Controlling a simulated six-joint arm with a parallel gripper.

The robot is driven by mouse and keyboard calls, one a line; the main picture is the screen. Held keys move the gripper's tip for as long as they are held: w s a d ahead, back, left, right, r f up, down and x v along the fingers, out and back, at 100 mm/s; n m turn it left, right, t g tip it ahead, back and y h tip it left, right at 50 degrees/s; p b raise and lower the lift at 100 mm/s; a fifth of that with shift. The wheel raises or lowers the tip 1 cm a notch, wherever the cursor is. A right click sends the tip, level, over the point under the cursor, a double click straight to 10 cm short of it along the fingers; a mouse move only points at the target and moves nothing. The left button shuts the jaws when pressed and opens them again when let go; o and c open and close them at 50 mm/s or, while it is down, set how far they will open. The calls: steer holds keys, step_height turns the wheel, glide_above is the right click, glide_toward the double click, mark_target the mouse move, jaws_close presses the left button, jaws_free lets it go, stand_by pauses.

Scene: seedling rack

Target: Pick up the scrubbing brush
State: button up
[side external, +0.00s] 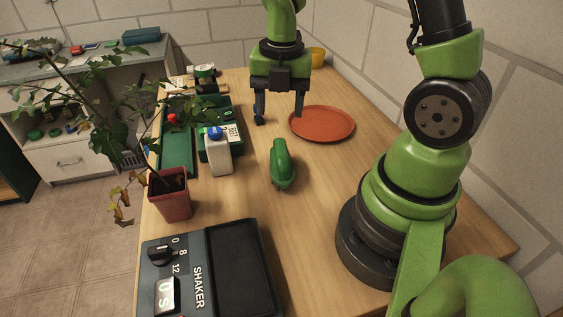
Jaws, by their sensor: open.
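A green object with a raised, rounded handle, which looks like the scrubbing brush (282,166), lies on the wooden table near the middle. Its bristles cannot be made out. My gripper (279,117) points down, open, with nothing seen between its fingers. It is farther back than the brush and apart from it, between the small bottle area and the red-brown plate. A small dark blue thing (257,109) shows beside the left finger, partly hidden by it.
A white bottle with a blue cap (218,156) stands left of the brush, by green trays (177,153). A potted plant (171,199) and a shaker (208,270) are nearer the camera. A red-brown plate (322,123) lies right of my gripper. Table right of the brush is clear.

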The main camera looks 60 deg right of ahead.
mark_target(282, 148)
steer(key=shift+d+f+n, duration=0.25)
steer(key=shift+f+n, duration=0.65)
step_height(282, 148, down, 10)
steer(key=shift+r, duration=0.15)
steer(key=c, duration=1.1)
